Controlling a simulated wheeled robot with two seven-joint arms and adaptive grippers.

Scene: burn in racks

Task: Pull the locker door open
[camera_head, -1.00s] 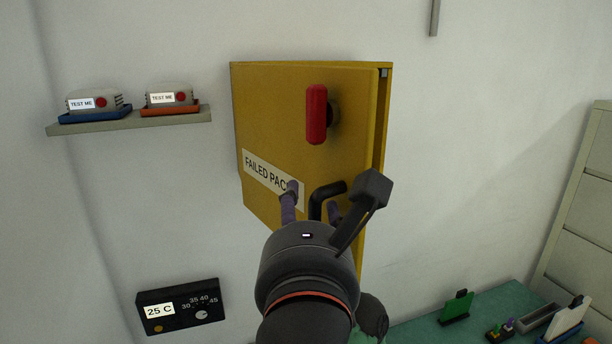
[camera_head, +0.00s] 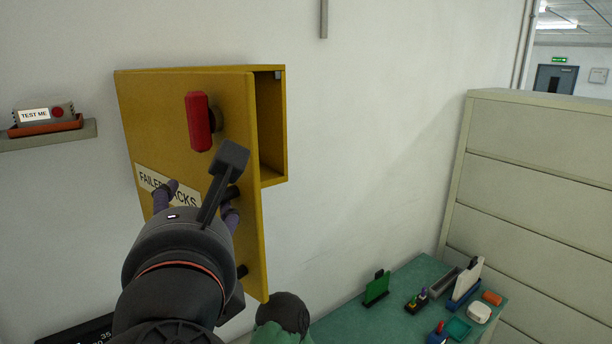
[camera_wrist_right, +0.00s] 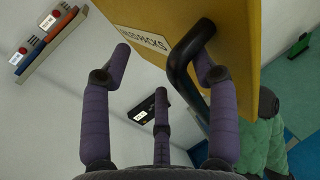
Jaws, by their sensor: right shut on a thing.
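The yellow locker (camera_head: 272,130) hangs on the wall. Its door (camera_head: 228,110) stands partly open, with a gap on the right side showing part of the inside. The door carries a red knob-like grip (camera_head: 200,122) and a label, partly hidden by my gripper. The black handle (camera_wrist_right: 180,78) shows in the right wrist view between my purple padded fingers. My right gripper (camera_head: 200,198) is shut on this handle, low on the door; it also shows in the right wrist view (camera_wrist_right: 162,62). My left gripper is not in view.
A shelf (camera_head: 60,137) with a test unit is at left. A green table (camera_head: 340,320) with small items is lower right, before a tall beige cabinet (camera_head: 530,150). A dark rounded thing with green below (camera_head: 285,312) stands near the table. A dark panel (camera_head: 75,332) is lower left.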

